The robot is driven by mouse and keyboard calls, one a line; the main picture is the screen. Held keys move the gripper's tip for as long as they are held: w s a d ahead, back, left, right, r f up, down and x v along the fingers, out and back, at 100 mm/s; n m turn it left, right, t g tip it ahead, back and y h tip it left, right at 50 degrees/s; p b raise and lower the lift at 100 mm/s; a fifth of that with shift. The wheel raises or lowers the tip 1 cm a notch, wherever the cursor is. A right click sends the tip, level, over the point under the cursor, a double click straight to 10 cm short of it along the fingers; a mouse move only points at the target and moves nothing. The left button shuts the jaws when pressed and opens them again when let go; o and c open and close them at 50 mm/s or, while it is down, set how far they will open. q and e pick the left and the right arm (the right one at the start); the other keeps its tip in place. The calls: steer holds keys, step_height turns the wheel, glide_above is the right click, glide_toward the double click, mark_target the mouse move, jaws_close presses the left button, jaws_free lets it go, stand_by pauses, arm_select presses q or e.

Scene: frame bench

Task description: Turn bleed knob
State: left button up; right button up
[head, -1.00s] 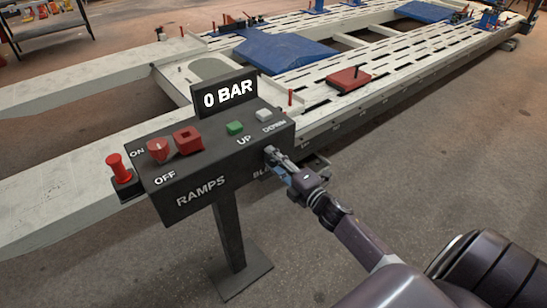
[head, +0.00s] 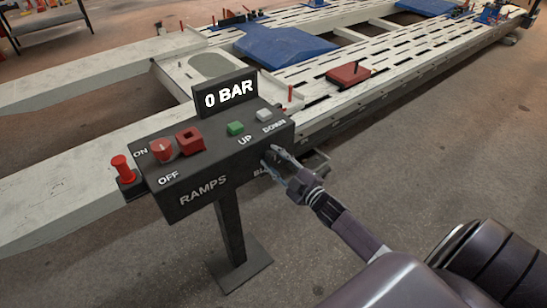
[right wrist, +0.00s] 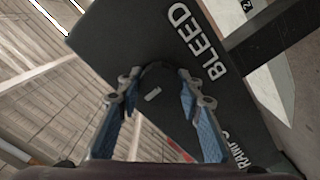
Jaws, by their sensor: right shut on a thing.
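The bleed knob (right wrist: 153,92) is a dark round knob with a small white mark, on the side of the black control box beside the BLEED lettering. My right gripper (right wrist: 154,88) has its two fingers on either side of the knob and is shut on it. In the head view the right gripper (head: 271,159) is at the box's right end, and its fingers partly hide the knob. The display (head: 231,94) reads 0 BAR. My left gripper is not in view.
The control box (head: 215,172) stands on a post (head: 231,228) and carries a red ON/OFF switch (head: 163,149), a green UP button (head: 235,128) and a white DOWN button (head: 264,115). A long pale slotted frame bench (head: 315,82) lies behind. The floor at right is clear.

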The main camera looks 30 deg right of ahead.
steer(key=shift+m, duration=0.4)
steer(key=o, duration=1.2)
steer(key=s+d, duration=0.1)
steer(key=s, duration=1.1)
steer(key=s+a+f+m+g+h, duration=0.1)
steer(key=s+f+m+g, duration=0.3)
steer(key=f, duration=0.7)
steer(key=s+a+f+g+h, duration=0.15)
steer(key=s+f, duration=0.35)
steer(key=f, duration=0.6)
steer(key=s+a+f+m+g, duration=0.1)
steer(key=s+f+g, duration=0.3)
steer(key=f, duration=0.7)
steer(key=s+a+f+g, duration=0.2)
steer(key=s+f, duration=0.3)
steer(key=s, duration=0.4)
steer(key=s+a+f+m+g, duration=0.1)
steer(key=s+a+f+g, duration=0.2)
steer(key=s, duration=0.6)
steer(key=s+a+f+m+g, duration=0.1)
steer(key=s+a+f+g, duration=0.1)
steer(key=s+a+f, duration=0.4)
steer(key=s+f+y, duration=0.1)
steer(key=s+f, duration=0.1)
steer(key=s, duration=0.1)
steer(key=shift+s+a, duration=0.25)
steer(key=shift+s, duration=0.15)
